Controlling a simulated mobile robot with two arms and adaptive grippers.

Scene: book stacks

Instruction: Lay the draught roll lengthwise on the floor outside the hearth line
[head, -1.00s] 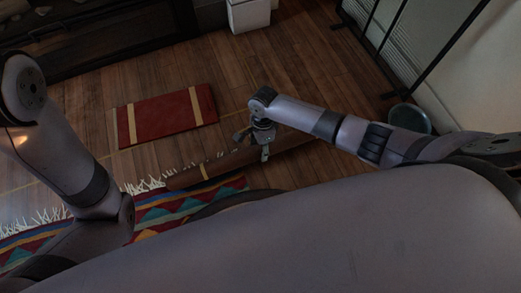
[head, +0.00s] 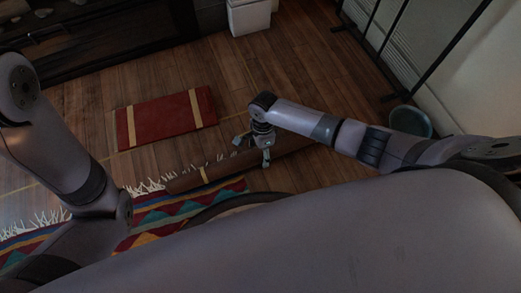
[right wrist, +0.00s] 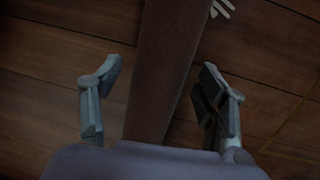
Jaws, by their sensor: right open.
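The draught roll (head: 219,169) is a long brown roll with a yellow band near its left end. It appears to lie on the floor, slanting up to the right, on my side of a thin yellow floor line (head: 30,183). My right gripper (head: 252,151) is over its middle. In the right wrist view the roll (right wrist: 172,60) passes between the spread fingers of the gripper (right wrist: 158,95), with a gap on both sides. My left arm comes in from the left, but its gripper does not show.
A red mat with tan stripes (head: 165,118) lies beyond the roll. A fringed, patterned rug (head: 160,212) borders the roll's near left side. A dark hearth front (head: 100,35) and a white box (head: 249,15) stand behind. A teal bucket (head: 411,121) stands at right.

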